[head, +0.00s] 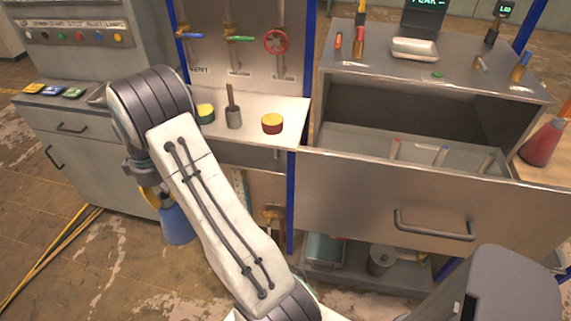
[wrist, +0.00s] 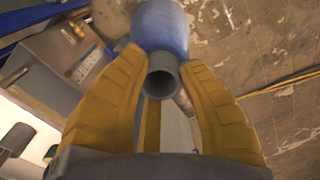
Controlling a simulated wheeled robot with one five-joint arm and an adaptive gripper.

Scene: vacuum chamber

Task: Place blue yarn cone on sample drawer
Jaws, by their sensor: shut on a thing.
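The blue yarn cone (head: 177,224) hangs below my wrist in the head view, at the left, above the floor. In the wrist view the blue cone (wrist: 160,28) sits between the yellow fingers of my gripper (wrist: 163,85), with a grey tube end facing the camera. My gripper is shut on it; in the head view the gripper (head: 150,196) is mostly hidden behind my arm. The sample drawer (head: 350,200) is pulled open at the right, with a handle on its front. A few thin items stand inside it.
A shelf (head: 285,104) between cone and drawer holds a red-yellow round piece (head: 272,123), a green-yellow one (head: 206,112) and a grey cup with a rod (head: 233,116). A blue post (head: 291,200) stands left of the drawer. A red flask (head: 543,142) stands at far right.

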